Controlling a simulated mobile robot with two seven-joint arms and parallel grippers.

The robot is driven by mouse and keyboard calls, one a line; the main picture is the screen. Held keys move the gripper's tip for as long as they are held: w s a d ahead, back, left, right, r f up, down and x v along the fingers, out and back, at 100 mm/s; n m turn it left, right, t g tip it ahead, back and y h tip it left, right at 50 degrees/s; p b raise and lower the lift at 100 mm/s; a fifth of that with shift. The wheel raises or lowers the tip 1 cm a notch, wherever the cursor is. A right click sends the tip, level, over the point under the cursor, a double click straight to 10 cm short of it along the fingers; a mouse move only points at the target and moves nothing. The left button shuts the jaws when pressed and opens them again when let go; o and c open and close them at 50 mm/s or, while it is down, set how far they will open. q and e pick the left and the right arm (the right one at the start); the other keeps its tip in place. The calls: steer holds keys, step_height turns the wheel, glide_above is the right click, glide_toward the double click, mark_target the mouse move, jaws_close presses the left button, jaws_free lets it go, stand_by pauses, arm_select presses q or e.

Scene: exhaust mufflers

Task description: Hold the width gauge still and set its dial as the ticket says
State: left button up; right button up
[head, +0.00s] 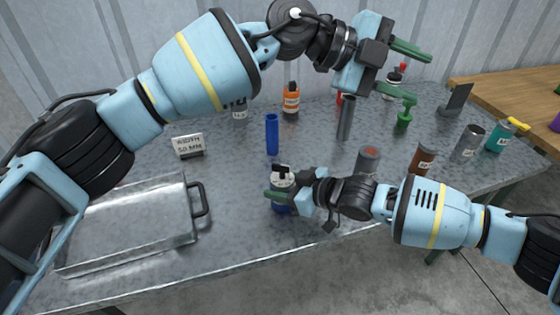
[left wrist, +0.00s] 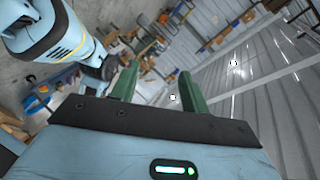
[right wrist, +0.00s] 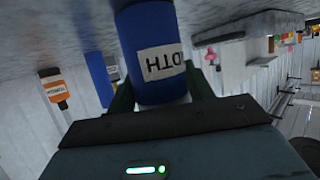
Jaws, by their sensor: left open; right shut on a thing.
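The width gauge (head: 281,181) is a short, upright cylinder with a white upper part, dark top pieces and a blue lower part, near the table's front edge. My right gripper (head: 280,198) is shut around it. The right wrist view shows its blue body (right wrist: 152,28) between the fingers, with a white label ending in "DTH" upside down. Its dial setting is too small to read. The ticket (head: 188,144) is a white card on a dark stand; its lower line seems to read "50 MM". My left gripper (head: 408,72) is open and empty, high over the back right; its fingers (left wrist: 157,88) are apart.
A tall blue cylinder (head: 272,135) stands behind the gauge, with an orange bottle (head: 291,101) farther back. A grey metal tray (head: 125,225) with a black handle lies left. Several cans and bottles, including a brown one (head: 423,158), stand right. The table between ticket and gauge is clear.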

arm_select(q)
steer(key=w+a+r+n+t+h, duration=0.1)
steer(key=w+r+n+t+h, duration=0.1)
steer(key=r+n+t+h, duration=0.25)
steer(key=w+a+r+n+t+h, duration=0.1)
steer(key=w+r+n+t+h, duration=0.15)
steer(key=r+n+t, duration=0.35)
steer(key=w+a+r+n+t+y, duration=0.25)
steer(key=w+n+t+y, duration=0.2)
steer(key=n, duration=0.25)
steer(key=n+g+y, duration=1)
steer(key=n+y, duration=0.1)
steer(key=y, duration=0.5)
glide_above(280, 165)
steer(key=s+a, duration=0.1)
steer(key=s, duration=0.4)
step_height(280, 165, down, 24)
steer(key=x, duration=1.2)
steer(key=shift+a+f, duration=0.1)
steer(key=shift+c, duration=0.3)
